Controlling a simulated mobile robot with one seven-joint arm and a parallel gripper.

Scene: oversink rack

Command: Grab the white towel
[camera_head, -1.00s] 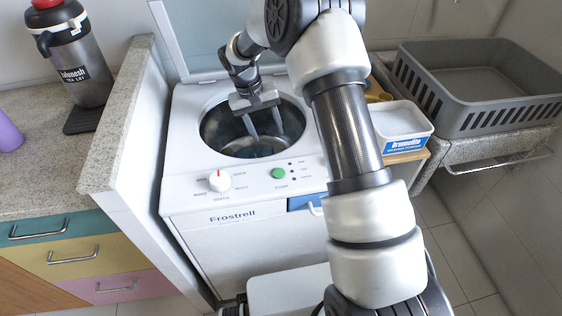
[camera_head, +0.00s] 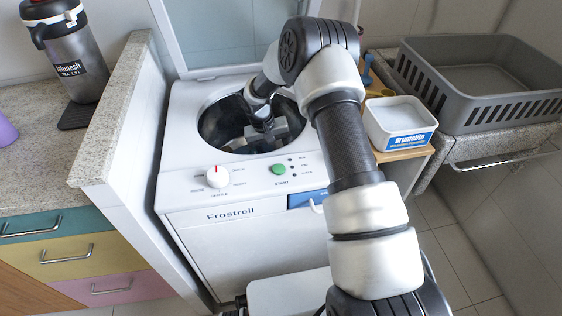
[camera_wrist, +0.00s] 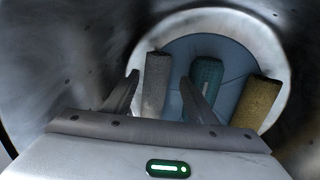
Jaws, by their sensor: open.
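Inside the drum, the wrist view shows three rolled towels on the drum's round bottom. The pale greyish one, which looks like the white towel in shadow (camera_wrist: 156,85), is at the left. A teal towel (camera_wrist: 207,76) is in the middle and a yellow-brown towel (camera_wrist: 256,103) at the right. My gripper (camera_wrist: 159,79) is open and empty, with the white towel showing between its fingers and the right finger overlapping the teal one. The distance left to the towel is hard to tell. In the head view my gripper (camera_head: 264,134) is down in the drum and the towels are hidden.
The white washer (camera_head: 190,182) has its lid (camera_head: 205,42) raised behind the round opening, whose walls surround my gripper. A white detergent tub (camera_head: 400,122) and a grey slotted basket (camera_head: 475,80) stand at the right. A granite counter (camera_head: 110,110) borders the left.

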